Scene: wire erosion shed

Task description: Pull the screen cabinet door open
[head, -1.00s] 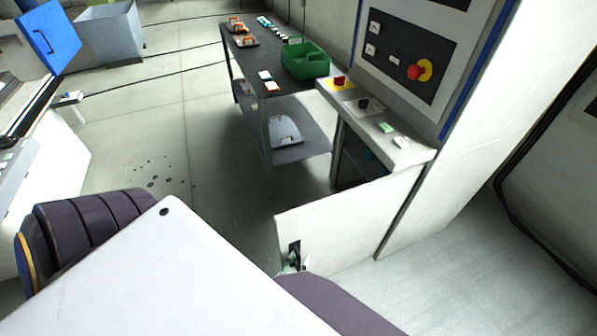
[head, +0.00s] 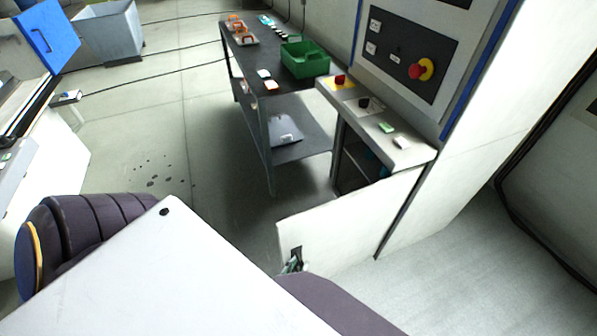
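The screen cabinet door (head: 345,228) is a pale panel below the control ledge. It stands swung out from the cabinet, its free edge towards the left and its other edge by the cabinet's near corner. The cabinet's dark inside (head: 360,165) shows behind it. A dark handle recess (head: 296,253) is near the door's free edge. My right gripper cannot be made out.
A dark two-level bench (head: 290,153) stands behind the door, with a green bin (head: 305,58) on top. The control ledge (head: 400,150) juts out above the door. A red stop button (head: 417,71) is on the panel. Open floor (head: 215,190) lies left of the door.

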